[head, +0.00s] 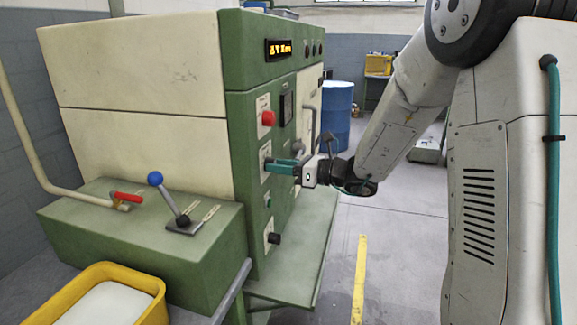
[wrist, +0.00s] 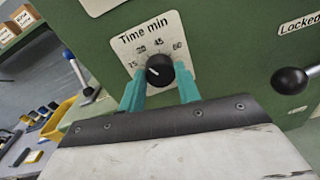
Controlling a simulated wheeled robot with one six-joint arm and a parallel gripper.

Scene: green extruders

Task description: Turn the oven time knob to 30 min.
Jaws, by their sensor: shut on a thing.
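The time knob (wrist: 159,70) is round and black, on a white plate (wrist: 127,50) reading "Time min" with marks 15, 30, 45 and 60. A short pale pointer on the knob points to its upper left, on the 15-to-30 side; the exact reading is hard to tell. My gripper (wrist: 160,78) has its teal fingers on either side of the knob and is shut on it. In the head view my gripper (head: 268,166) reaches the green oven front (head: 243,135) from the right, and the fingers hide the knob.
A red button (head: 267,118) is above my fingers and a black knob (head: 273,238) below. A black ball handle (wrist: 290,80) beside a "Locked" label is right of the knob. A blue-knobbed lever (head: 155,179) and yellow bin (head: 155,288) are at left.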

